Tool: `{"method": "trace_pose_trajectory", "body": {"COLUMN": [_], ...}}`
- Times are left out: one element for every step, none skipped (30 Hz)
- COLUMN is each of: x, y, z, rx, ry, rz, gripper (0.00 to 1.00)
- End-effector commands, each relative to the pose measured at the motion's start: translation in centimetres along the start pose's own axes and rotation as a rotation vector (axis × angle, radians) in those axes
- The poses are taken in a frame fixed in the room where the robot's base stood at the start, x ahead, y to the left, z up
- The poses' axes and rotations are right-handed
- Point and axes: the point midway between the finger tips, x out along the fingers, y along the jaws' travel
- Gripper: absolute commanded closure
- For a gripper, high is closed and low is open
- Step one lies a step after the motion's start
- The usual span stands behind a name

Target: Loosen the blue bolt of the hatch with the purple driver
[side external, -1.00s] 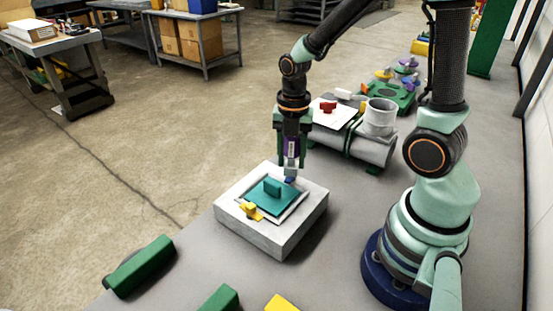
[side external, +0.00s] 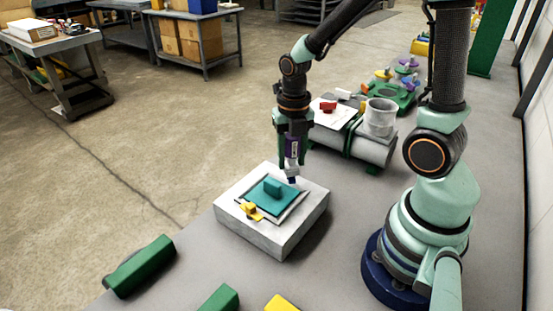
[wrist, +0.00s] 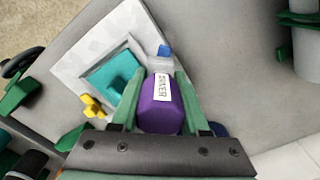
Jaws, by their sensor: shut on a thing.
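My gripper (side external: 292,146) points down and is shut on the purple driver (wrist: 160,110), which carries a white label. The driver stands about upright over one corner of the teal hatch (side external: 270,197), set in a pale square block (side external: 283,238). The blue bolt (wrist: 164,51) shows just past the driver's grey end in the wrist view. In the side view the blue bolt (side external: 292,180) is right under that end; I cannot tell whether they are fully engaged. A yellow piece (side external: 250,209) sits at the hatch's opposite corner, also in the wrist view (wrist: 93,106).
A grey pipe piece (side external: 374,146) with a white sheet and a red part (side external: 327,106) stands behind the block. A green rack (side external: 392,97) with coloured tools is farther back. Green blocks (side external: 141,266) lie at the front left. Bare bench surrounds the block.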

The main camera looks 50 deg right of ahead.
Motion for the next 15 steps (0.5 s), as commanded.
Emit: {"method": "trace_pose_trajectory", "body": {"x": [-0.03, -0.03, -0.03, -0.03, -0.03, -0.03, -0.03, -0.03, -0.03, -0.03, -0.03, -0.03, -0.03, -0.03, -0.03], "y": [0.03, 0.03, 0.03, 0.03, 0.03, 0.03, 0.02, 0.02, 0.02, 0.02, 0.02, 0.02, 0.02, 0.01, 0.01], "z": [0.04, 0.04, 0.04, 0.04, 0.04, 0.04, 0.04, 0.04, 0.04, 0.04, 0.04, 0.05, 0.04, 0.04, 0.05], "rx": [0.001, 0.001, -0.004, -0.014, -0.030, -0.064, -0.096, -0.129, -0.172, -0.202, -0.229, -0.259, -0.275, -0.288, -0.298], "ry": [-0.001, -0.001, -0.001, -0.002, -0.001, -0.002, -0.001, -0.002, -0.002, -0.002, -0.002, -0.002, -0.002, -0.002, -0.002], "rz": [0.001, 0.001, 0.001, 0.001, 0.001, 0.001, 0.001, 0.001, 0.001, 0.001, 0.001, 0.001, 0.001, 0.001, 0.001], "gripper": [1.00, 1.00, 1.00, 1.00, 1.00, 1.00, 1.00, 1.00, 1.00, 1.00, 1.00, 1.00, 1.00, 1.00, 1.00]}}
